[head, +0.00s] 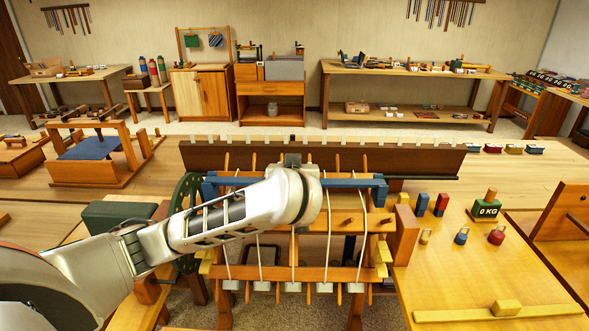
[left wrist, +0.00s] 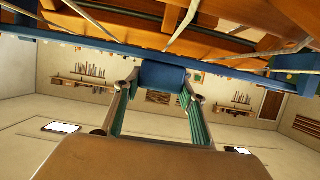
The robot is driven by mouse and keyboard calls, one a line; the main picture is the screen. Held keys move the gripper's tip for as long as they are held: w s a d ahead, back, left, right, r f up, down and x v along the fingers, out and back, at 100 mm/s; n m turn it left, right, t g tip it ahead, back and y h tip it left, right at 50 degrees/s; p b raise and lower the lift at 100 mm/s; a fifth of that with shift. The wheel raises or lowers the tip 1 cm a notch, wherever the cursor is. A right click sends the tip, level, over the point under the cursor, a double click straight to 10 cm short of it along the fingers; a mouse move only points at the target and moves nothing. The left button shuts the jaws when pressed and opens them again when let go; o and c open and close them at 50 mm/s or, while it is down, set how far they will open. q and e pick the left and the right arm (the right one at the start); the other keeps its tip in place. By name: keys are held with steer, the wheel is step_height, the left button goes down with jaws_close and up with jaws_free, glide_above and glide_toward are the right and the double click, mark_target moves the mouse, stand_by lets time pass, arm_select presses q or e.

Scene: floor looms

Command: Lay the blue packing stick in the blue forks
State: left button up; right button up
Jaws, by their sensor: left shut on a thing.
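The blue packing stick (head: 345,183) lies crosswise over the loom frame in the head view, partly hidden behind my left wrist. In the left wrist view the long blue bar (left wrist: 90,38) runs across the top. My left gripper (left wrist: 161,76) is shut on its blue middle part. In the head view my left arm covers the fingers. The blue forks show as blue blocks at the stick's left end (head: 210,189) and right end (head: 381,191). The stick's ends are close to them; I cannot tell whether it rests in them. My right gripper is not in view.
The wooden loom (head: 340,274) has white cords with pale weights hanging below the stick. A dark wooden beam (head: 420,160) stands behind it. At right, a table (head: 480,280) holds small weights and blocks. A green box (head: 118,217) is at left, near my arm.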

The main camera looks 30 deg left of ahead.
arm_select(q)
steer(key=shift+f, duration=0.85)
stand_by(0.6)
steer(key=o, duration=1.2)
steer(key=shift+s, duration=0.1)
steer(key=v, duration=0.7)
steer(key=shift+d+r, duration=0.1)
steer(key=shift+r, duration=0.1)
steer(key=shift+s, duration=0.15)
